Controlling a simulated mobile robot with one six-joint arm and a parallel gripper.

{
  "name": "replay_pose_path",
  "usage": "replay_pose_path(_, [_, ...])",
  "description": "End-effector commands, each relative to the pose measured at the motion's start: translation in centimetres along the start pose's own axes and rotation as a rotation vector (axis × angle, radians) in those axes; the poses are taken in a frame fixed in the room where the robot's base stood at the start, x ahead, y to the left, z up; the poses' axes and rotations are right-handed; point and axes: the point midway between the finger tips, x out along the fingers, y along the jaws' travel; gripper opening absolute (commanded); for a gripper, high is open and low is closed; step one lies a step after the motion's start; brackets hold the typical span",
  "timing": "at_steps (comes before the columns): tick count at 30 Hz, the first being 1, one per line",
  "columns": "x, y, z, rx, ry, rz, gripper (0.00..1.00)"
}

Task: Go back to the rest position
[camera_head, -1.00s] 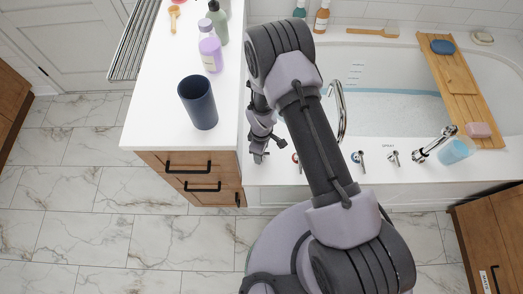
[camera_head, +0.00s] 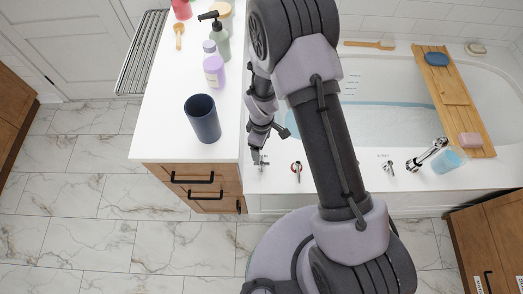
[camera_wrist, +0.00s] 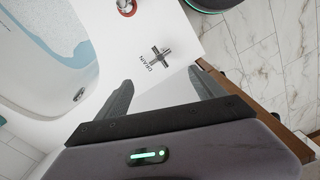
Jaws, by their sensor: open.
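My gripper (camera_head: 262,142) hangs beside the right edge of the white counter, near the tub's front ledge. In the wrist view my gripper (camera_wrist: 160,90) shows its two dark fingers spread apart with nothing between them. Beyond the fingertips is a cross-shaped metal handle (camera_wrist: 161,56) on the white ledge, with the word DRAIN beside it. My arm spans the middle of the head view and hides part of the tub.
A dark blue cup (camera_head: 202,120), a lilac bottle (camera_head: 214,70) and a green pump bottle (camera_head: 220,42) stand on the counter (camera_head: 165,125). The bathtub (camera_head: 390,90) holds water, with a wooden tray (camera_head: 452,95) across it. Marble floor (camera_head: 90,215) is clear at left.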

Motion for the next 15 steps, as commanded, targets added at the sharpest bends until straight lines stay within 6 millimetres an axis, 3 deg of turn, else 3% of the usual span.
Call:
replay_pose_path(1, [-1.3,0.0,0.0,0.000,0.001,0.001,0.79])
replay_pose_path(6, [-3.0,0.0,0.0,0.000,0.000,0.000,0.79])
replay_pose_path(15, [-3.2,0.0,0.0,0.000,0.000,0.000,0.79])
